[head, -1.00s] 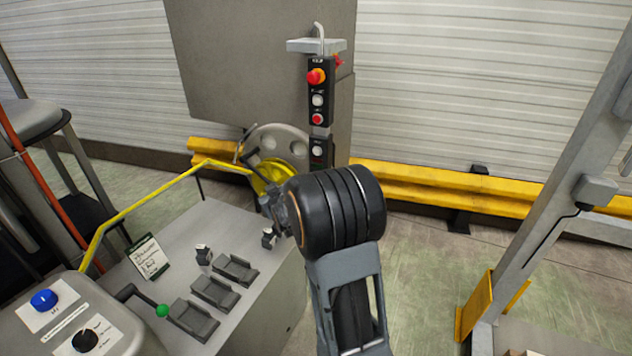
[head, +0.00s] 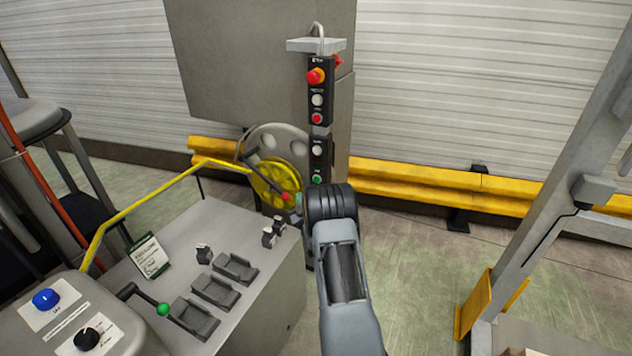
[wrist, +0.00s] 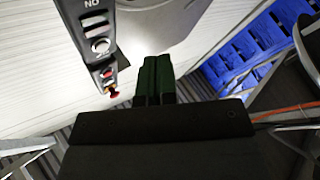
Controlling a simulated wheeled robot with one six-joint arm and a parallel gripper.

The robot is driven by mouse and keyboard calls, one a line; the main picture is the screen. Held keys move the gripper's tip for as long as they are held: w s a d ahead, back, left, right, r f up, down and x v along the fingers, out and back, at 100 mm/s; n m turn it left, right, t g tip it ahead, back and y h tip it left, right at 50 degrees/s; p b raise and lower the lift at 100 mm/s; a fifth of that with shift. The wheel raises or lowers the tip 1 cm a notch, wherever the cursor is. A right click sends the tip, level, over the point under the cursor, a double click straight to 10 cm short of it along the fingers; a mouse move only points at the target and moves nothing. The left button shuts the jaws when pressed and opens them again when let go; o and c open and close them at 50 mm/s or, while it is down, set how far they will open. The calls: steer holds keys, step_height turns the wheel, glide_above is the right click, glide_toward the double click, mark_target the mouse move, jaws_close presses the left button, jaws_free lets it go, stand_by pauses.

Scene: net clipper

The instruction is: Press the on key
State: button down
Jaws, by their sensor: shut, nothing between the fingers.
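A tall dark control strip (head: 320,130) hangs on the grey post. It carries a red emergency knob (head: 315,76), white buttons, a red button (head: 317,118) and, lowest, a green button (head: 317,179) with a small label above it. The green button shows just above my black wrist. The strip is upside down in the wrist view (wrist: 98,30), where the label "ON" (wrist: 92,3) shows at the top edge; the green button is out of that frame. My gripper (wrist: 155,60) is shut and empty, right of the strip there. My wrist mostly hides it in the head view.
A yellow wheel (head: 275,182) and a red-tipped lever (head: 286,197) stand left of the green button. A grey console (head: 215,265) with pedals is at lower left.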

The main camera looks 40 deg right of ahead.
mark_target(317, 179)
steer(key=shift+d, duration=0.1)
steer(key=w+d+b, duration=0.2)
steer(key=w+d, duration=0.2)
steer(key=d, duration=0.3)
steer(key=shift+d+b, duration=0.3)
steer(key=shift+b, duration=0.05)
steer(key=shift+w, duration=0.1)
steer(key=shift+w+d+f+b, duration=0.1)
steer(key=shift+d+b, duration=0.15)
steer(key=shift+b, duration=0.5)
stand_by(1.5)
steer(key=shift+w+d+b, duration=0.25)
steer(key=shift+d+b, duration=0.25)
steer(key=shift+b, duration=0.25)
stand_by(1.0)
steer(key=shift+a, duration=0.15)
steer(key=shift+s+a+b, duration=0.4)
steer(key=shift+a, duration=0.2)
stand_by(0.3)
